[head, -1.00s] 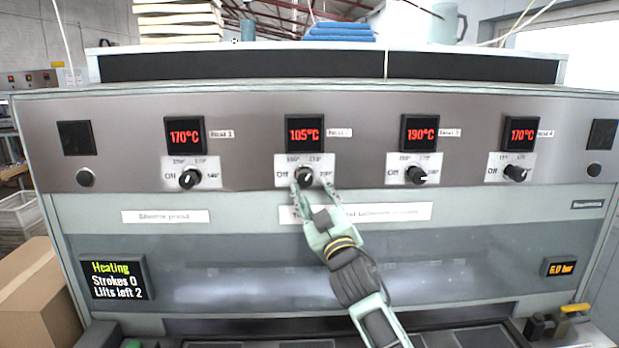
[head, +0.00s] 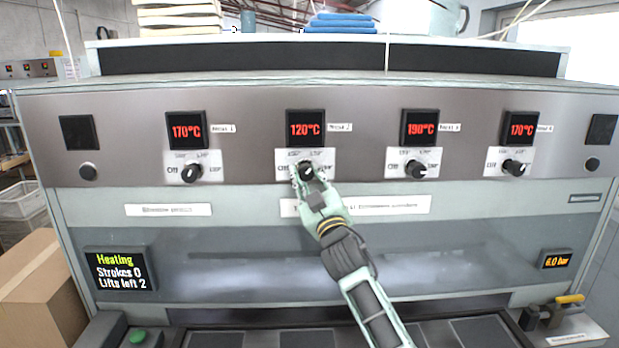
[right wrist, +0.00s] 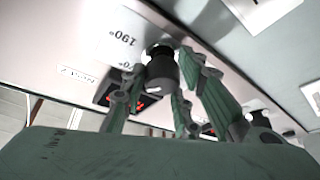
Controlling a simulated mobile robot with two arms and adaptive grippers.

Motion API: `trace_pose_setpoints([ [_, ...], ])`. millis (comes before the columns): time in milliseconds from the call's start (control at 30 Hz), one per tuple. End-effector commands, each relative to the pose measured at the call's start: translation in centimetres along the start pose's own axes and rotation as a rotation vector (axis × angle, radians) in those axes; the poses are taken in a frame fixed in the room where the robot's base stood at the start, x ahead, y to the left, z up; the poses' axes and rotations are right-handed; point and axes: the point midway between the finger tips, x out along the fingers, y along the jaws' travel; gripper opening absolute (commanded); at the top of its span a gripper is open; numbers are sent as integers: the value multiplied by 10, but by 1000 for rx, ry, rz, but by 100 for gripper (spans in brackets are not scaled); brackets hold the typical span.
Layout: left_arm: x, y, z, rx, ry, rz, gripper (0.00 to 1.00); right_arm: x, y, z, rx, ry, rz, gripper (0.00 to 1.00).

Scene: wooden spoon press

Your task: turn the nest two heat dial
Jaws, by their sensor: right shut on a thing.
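The nest two heat dial (head: 306,170) is a black knob on a white scale plate, second from the left on the press panel. My right gripper (head: 308,180) reaches up from below and is shut on it. In the right wrist view the dial (right wrist: 162,72) sits between the green fingers (right wrist: 165,85). The display (head: 305,124) above the dial reads 120°C in red. The fingers hide part of the dial, so its pointer is hard to read. My left gripper is not in view.
Other dials sit in the same row: one to the left (head: 191,173) under 170°C, and two to the right (head: 417,170) (head: 514,167) under 190°C and 170°C. A status screen (head: 120,272) reads Heating, Strokes 0, Lifts left 2. A cardboard box (head: 45,295) stands at left.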

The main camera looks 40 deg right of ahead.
Motion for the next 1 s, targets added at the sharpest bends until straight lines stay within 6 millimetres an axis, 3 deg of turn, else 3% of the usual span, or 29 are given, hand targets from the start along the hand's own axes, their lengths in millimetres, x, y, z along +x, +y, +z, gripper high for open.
trace_pose_setpoints([
  [100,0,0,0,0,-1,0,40,0,2,-1,-2,1,4,2],
  [567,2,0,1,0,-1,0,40,1,5,-2,-49,0,-15,2],
  [600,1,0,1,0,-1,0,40,1,5,-2,-49,0,-14,31],
  [700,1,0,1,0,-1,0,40,1,4,-2,-48,0,-15,40],
  [1000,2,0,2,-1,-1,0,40,0,2,-1,-48,-1,-18,41],
])
